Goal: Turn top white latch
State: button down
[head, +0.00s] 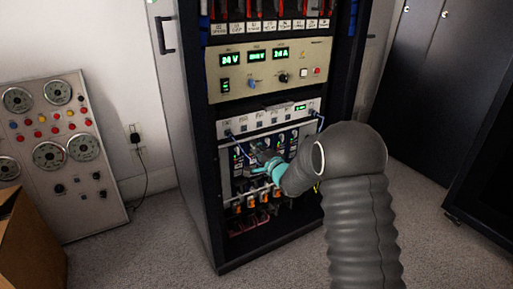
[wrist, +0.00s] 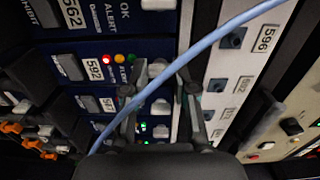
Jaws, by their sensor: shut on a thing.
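My gripper (wrist: 164,78) reaches into the rack's lower bay, its two dark fingers on either side of a small white latch (wrist: 158,68). It is shut on that latch, though the cable partly hides the contact. More white latches show in the same row, one at the picture's top edge (wrist: 158,4) and others between the fingers lower down. In the head view my gripper (head: 264,158) is small and dark in front of the modules, and the latches are too small to make out.
A blue cable (wrist: 215,38) crosses in front of my fingers. A dark blue module with red, yellow and green lights (wrist: 119,58) sits beside the latches. The black rack (head: 203,170) frames the bay. A gauge panel (head: 65,150) and a cardboard box (head: 30,240) stand at left.

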jog(key=shift+w+d+m, duration=0.1)
jog(key=shift+d+m, duration=0.1)
jog(key=shift+m, duration=0.1)
jog(key=c, duration=0.9)
grip_release()
jog(key=shift+d, duration=0.15)
jog(key=v, duration=1.1)
jog(key=shift+s, duration=0.45)
